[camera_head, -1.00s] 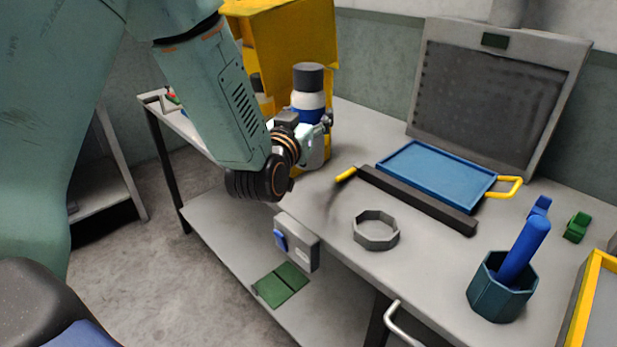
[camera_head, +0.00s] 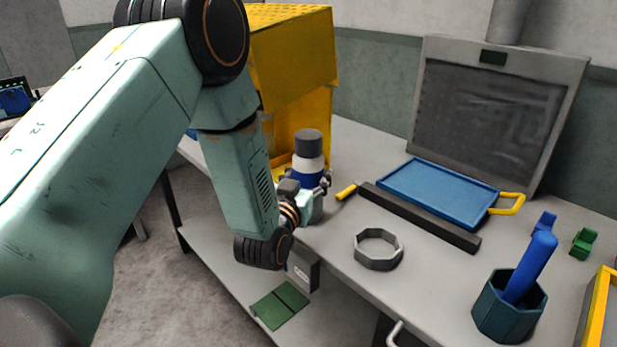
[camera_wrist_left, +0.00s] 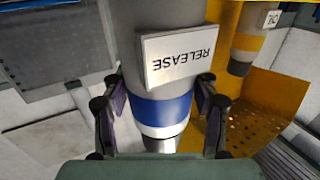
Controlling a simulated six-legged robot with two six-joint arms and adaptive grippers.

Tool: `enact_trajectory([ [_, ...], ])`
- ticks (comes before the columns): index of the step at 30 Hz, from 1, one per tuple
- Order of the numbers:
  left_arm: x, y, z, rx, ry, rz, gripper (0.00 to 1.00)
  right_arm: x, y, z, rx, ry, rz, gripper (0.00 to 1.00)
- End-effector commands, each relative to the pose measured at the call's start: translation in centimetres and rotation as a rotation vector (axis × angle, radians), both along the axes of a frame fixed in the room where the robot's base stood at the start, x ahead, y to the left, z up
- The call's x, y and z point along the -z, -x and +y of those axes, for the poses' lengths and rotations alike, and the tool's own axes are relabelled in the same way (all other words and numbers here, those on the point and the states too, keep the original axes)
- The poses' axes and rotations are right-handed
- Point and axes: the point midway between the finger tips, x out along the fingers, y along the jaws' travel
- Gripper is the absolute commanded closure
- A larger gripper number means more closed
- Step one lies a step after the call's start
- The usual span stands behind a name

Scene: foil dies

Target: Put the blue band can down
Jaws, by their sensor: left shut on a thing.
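The blue band can (camera_head: 309,164) is white with a dark grey cap and a blue band, and looks upright. My left gripper (camera_head: 311,184) is shut on it at the blue band, at the table's left part, in front of the yellow cabinet. In the left wrist view, the can (camera_wrist_left: 165,112) fills the middle with its RELEASE label upside down, and the fingers of my left gripper (camera_wrist_left: 158,98) press it from both sides. My right gripper is not in view.
The yellow cabinet (camera_head: 290,55) stands just behind the can. A grey octagonal ring (camera_head: 378,262), a dark bar (camera_head: 420,217) with a yellow end and a blue tray (camera_head: 440,190) lie to the right. A dark teal pot (camera_head: 508,310) holds a blue rod. Bare tabletop (camera_head: 340,235) lies between can and ring.

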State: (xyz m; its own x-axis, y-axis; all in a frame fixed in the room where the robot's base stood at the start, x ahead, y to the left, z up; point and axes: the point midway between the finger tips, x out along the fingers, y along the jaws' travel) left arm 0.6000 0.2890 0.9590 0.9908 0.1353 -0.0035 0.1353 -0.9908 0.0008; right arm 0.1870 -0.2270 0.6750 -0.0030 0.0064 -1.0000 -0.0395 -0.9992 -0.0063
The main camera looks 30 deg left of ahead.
Motion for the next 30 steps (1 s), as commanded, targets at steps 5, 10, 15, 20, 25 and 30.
enact_trajectory([
  [5,0.01,-0.05,0.0,0.0,-0.001,-0.004,0.92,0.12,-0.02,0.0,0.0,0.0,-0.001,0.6],
  [10,0.37,0.01,0.0,0.0,0.0,0.001,0.35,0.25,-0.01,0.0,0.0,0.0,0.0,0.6],
  [15,0.35,0.01,-0.01,0.0,0.0,0.001,0.21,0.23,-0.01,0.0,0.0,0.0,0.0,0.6],
  [20,0.34,0.01,0.0,0.0,0.0,0.001,0.17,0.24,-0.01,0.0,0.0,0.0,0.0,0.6],
  [25,0.32,0.01,0.0,0.0,0.0,0.001,0.17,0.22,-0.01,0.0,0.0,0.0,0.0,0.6],
  [30,-0.1,0.51,-0.07,0.0,0.001,0.004,0.17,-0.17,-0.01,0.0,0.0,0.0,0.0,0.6],
])
